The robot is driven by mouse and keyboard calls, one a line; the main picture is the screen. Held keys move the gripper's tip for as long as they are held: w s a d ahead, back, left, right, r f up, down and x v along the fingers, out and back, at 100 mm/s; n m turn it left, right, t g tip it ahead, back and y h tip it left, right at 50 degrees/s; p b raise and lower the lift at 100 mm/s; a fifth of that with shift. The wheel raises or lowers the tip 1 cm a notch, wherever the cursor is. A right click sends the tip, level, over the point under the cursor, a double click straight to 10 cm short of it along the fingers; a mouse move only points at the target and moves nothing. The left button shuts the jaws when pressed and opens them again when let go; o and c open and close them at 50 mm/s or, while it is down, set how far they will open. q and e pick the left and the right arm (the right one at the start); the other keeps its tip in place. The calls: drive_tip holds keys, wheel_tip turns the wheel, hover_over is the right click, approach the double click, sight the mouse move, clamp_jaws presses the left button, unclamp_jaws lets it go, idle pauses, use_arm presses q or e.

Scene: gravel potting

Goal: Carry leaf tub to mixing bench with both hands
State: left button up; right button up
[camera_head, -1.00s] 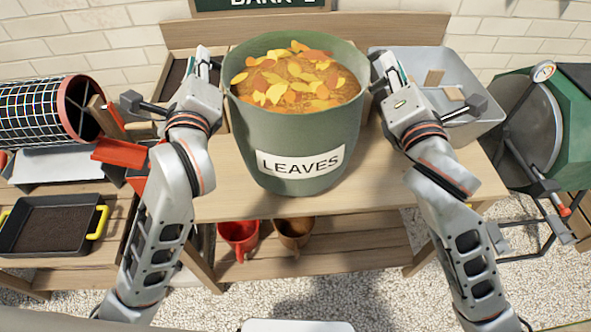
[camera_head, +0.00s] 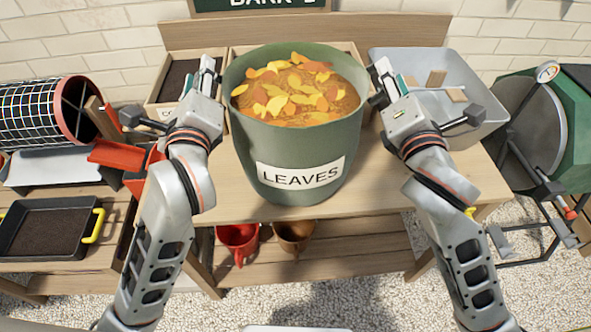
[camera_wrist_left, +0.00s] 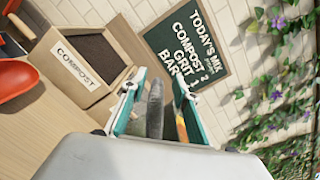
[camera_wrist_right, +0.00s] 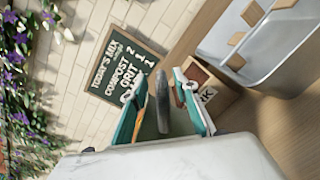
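The leaf tub (camera_head: 300,140) is a large green pot with a LEAVES label, full of orange and yellow leaves. It stands upright over the front middle of the wooden bench (camera_head: 225,205); contact underneath is unclear. My left gripper (camera_head: 212,75) is at its left rim and my right gripper (camera_head: 382,75) at its right rim. In the left wrist view a dark grey piece (camera_wrist_left: 155,108) lies between the fingers, with gaps on both sides. The right wrist view shows a similar piece (camera_wrist_right: 162,100) between spread fingers. Whether either finger touches the tub is hidden.
A compost box (camera_head: 175,82) stands behind left, and a grey tray (camera_head: 465,125) sits right of my right gripper. A red cup (camera_head: 238,240) and a brown cup (camera_head: 294,234) are on the lower shelf. A mesh drum (camera_head: 40,115) is left, a green drum (camera_head: 560,140) right.

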drive_tip(key=shift+r, duration=0.15)
use_arm(q)
drive_tip(key=s+d, duration=0.1)
drive_tip(key=s, duration=0.5)
use_arm(e)
wheel_tip(320, 180, up, 10)
drive_tip(key=shift+f, duration=0.15)
use_arm(q)
drive_tip(key=shift+s, duration=0.1)
idle(0.4)
